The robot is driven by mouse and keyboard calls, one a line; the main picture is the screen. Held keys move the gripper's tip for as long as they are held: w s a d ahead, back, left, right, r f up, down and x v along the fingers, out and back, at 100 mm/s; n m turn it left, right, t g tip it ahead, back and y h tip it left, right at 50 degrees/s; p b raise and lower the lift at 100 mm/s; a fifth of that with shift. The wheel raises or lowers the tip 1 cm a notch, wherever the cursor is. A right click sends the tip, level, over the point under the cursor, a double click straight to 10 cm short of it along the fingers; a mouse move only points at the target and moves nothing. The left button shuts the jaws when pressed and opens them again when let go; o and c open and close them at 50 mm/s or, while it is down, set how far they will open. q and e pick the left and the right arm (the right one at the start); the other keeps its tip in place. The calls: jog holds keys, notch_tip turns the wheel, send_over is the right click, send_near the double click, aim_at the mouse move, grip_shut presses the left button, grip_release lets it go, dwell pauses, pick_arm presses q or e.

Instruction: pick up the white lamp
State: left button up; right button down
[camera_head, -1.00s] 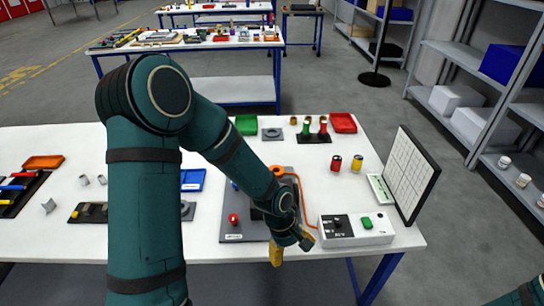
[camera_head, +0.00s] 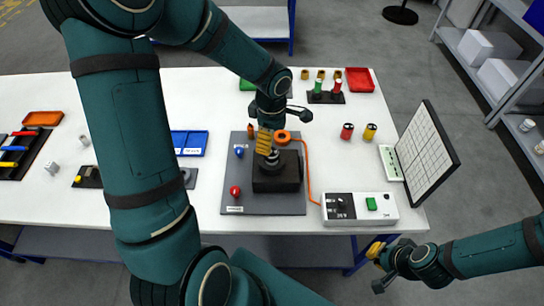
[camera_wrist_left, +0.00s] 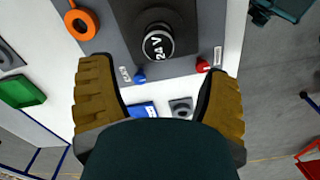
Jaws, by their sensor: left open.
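A round part with a black top marked "24 V" and a pale rim (camera_wrist_left: 158,42) stands upright on the black block (camera_wrist_left: 125,12). In the head view it shows as a small grey-and-white striped piece (camera_head: 273,158) on the block (camera_head: 277,181). I cannot tell for certain that it is the white lamp. My left gripper (camera_head: 264,141) is above it, pointing down. In the left wrist view its yellow-padded fingers (camera_wrist_left: 157,68) are wide apart and empty, with the part ahead of them. My right gripper (camera_head: 377,266) is off the table's front edge; its opening is unclear.
The grey board (camera_head: 262,208) carries a red knob (camera_head: 235,191), a blue knob (camera_head: 239,152) and an orange ring (camera_head: 282,137) with its cable. A white control box (camera_head: 360,209) and an upright grid panel (camera_head: 427,150) stand to the right.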

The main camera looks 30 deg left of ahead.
aim_at(272, 152)
pick_arm(q)
jog(key=shift+w+f, duration=0.1)
jog(key=shift+f, duration=3.9)
grip_shut()
